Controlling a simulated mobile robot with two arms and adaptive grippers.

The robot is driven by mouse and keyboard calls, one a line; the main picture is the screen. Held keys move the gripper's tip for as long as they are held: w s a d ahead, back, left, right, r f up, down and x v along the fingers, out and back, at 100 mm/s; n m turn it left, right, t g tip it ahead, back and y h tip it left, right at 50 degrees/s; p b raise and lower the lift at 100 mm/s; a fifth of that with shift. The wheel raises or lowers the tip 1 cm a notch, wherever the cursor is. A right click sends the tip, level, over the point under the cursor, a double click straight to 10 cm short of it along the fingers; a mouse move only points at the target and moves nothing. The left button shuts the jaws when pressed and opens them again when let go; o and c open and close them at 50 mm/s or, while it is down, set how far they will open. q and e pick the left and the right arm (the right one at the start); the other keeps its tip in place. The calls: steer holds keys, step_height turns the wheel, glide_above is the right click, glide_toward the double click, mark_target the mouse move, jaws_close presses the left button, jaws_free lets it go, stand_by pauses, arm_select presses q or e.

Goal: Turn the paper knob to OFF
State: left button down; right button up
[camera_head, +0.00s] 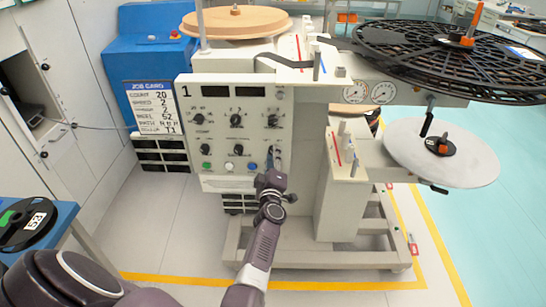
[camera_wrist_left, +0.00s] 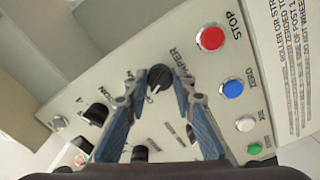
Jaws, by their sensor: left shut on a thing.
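The paper knob (camera_wrist_left: 158,78) is black and round with a light pointer mark, and sits on the pale control panel (camera_wrist_left: 85,80). Its label beside it is partly hidden by a finger. My left gripper (camera_wrist_left: 157,84) is shut on the knob, with one blue-grey finger on each side. Which setting the pointer marks I cannot tell. My right gripper is not in view.
Near the knob in the left wrist view are a red STOP button (camera_wrist_left: 210,38), a blue button (camera_wrist_left: 232,89), a white one (camera_wrist_left: 245,123) and other black knobs (camera_wrist_left: 95,113). A black reel (camera_head: 455,58) overhangs at the right. Floor shows left of the machine.

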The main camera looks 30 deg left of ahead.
arm_select(q)
steer(key=shift+n, duration=0.4)
steer(key=c, duration=1.6)
jaws_free()
steer(key=shift+w, duration=0.1)
